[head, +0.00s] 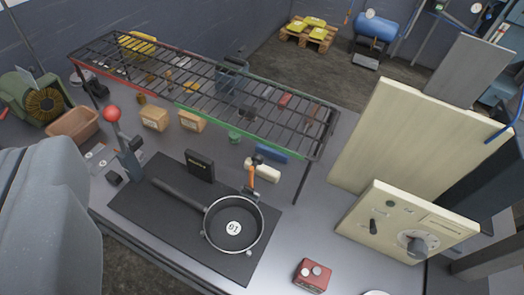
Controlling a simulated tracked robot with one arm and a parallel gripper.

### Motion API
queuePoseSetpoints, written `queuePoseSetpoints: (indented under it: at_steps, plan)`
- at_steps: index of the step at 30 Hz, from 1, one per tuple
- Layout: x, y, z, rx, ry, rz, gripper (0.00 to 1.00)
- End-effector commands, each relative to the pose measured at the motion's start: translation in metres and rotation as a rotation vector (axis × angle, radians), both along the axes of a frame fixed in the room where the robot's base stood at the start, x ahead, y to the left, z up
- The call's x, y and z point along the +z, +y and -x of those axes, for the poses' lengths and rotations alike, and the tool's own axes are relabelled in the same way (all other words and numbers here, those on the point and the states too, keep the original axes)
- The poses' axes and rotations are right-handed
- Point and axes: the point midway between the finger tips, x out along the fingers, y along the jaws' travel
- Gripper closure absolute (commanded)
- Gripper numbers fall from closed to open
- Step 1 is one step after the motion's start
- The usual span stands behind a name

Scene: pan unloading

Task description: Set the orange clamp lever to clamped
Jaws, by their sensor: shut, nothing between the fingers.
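The orange clamp lever (252,176) stands roughly upright at the upper right rim of a black pan (212,233). I cannot tell from this view whether the clamp touches the pan. My gripper is not in view; a grey shape, which may be part of my arm, covers the lower left.
A wire rack (215,85) on legs spans the bench behind the lever. A red-knobbed lever (112,115) stands at the left. A black block (200,166) and a cream piece (262,171) are close to the orange lever. A cream control panel (405,222) stands right, a red box (312,275) in front.

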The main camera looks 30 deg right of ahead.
Motion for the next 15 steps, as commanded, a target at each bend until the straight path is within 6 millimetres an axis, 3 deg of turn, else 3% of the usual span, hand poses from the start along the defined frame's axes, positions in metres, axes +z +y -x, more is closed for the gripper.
queuePoseSetpoints:
  at_steps: [5, 15]
  plan:
    - [-0.018, -0.026, -0.040, -0.120, 0.098, -0.035, 1.00]
    - [-0.115, -0.089, -0.134, -0.508, 0.357, -0.155, 1.00]
